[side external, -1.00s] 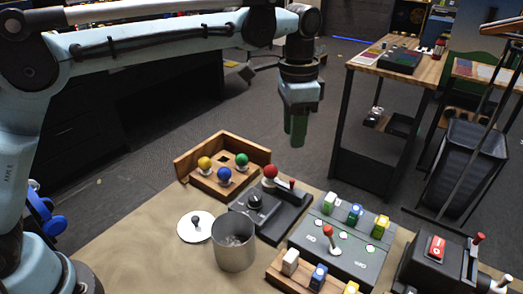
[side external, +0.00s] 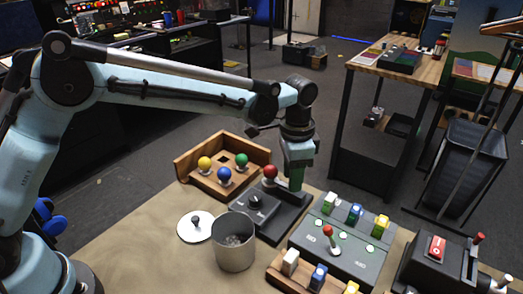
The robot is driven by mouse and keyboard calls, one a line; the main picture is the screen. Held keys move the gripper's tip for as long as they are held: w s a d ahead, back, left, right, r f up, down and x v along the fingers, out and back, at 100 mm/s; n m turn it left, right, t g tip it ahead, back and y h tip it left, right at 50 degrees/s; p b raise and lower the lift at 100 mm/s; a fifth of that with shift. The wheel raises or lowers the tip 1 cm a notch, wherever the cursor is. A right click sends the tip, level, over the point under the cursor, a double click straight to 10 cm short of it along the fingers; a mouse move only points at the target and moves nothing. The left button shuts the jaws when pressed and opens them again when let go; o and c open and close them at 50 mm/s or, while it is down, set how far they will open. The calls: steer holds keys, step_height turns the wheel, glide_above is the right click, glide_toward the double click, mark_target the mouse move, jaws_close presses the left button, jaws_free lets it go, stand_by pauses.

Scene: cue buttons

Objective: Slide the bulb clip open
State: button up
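A dark box (side external: 262,221) with a black knob (side external: 255,203) carries a red bulb (side external: 270,172) at its back edge. The small red-tipped piece seen earlier to the right of this bulb is now hidden behind my gripper. I cannot make out the clip itself clearly. My gripper (side external: 296,187) points straight down with its green fingertips low over the back right of the dark box, just right of the red bulb. Whether the fingers touch or enclose the hidden piece cannot be told.
A wooden tray (side external: 187,169) with yellow, blue and green bulbs stands at the back left. A metal can (side external: 234,247) and a white lid (side external: 195,227) are in front. A grey panel (side external: 350,262) with a red-handled lever stands right; a red-switch box (side external: 425,262) is farther right.

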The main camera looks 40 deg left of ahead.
steer(key=shift+f, duration=0.3)
jaws_close()
steer(key=shift+d, duration=1.1)
jaws_free()
step_height(320, 180, up, 12)
